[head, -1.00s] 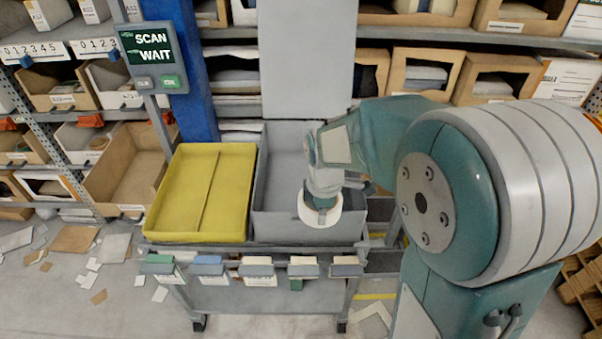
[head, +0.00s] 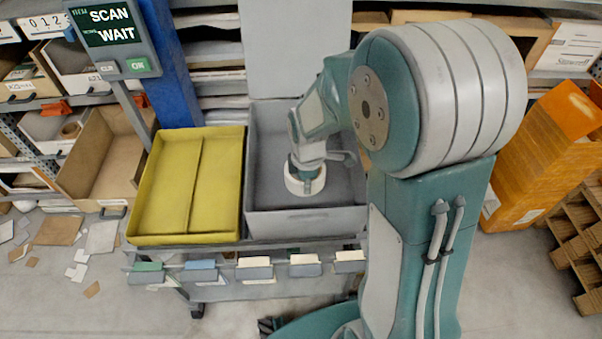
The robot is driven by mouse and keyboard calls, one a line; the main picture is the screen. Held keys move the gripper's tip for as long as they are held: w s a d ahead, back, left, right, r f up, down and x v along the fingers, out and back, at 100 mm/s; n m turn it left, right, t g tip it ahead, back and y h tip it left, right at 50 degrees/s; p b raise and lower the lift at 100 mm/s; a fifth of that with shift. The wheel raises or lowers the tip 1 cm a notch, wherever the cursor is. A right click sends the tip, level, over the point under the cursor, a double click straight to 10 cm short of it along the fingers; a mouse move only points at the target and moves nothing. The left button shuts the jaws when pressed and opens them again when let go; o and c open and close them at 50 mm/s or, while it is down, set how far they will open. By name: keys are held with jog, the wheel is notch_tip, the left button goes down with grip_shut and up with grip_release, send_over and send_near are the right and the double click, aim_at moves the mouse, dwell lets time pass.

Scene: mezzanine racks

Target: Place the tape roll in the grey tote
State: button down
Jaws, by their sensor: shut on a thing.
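The tape roll (head: 292,184) is a pale ring held at the end of my arm. My gripper (head: 307,174) is shut on it, with the fingers down at the ring's middle. The grey tote (head: 300,222) stands on the cart, right of a yellow tote. The roll shows against the tote's inside, behind its front wall. Whether it touches the tote floor cannot be told. My arm hides the tote's right side.
The yellow tote (head: 187,239) looks empty. A scan screen (head: 113,35) reading SCAN WAIT stands on a post at the left. Shelves with cardboard bins (head: 100,165) lie behind. An orange box (head: 545,150) and wooden pallets (head: 580,240) are at the right. Scraps litter the floor.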

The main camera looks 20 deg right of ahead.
jog(key=shift+a+f, duration=0.1)
jog(key=shift+f, duration=0.55)
notch_tip(320, 180, down, 10)
jog(key=shift+r, duration=0.1)
jog(key=c, duration=0.7)
grip_release()
jog(key=shift+w, duration=0.1)
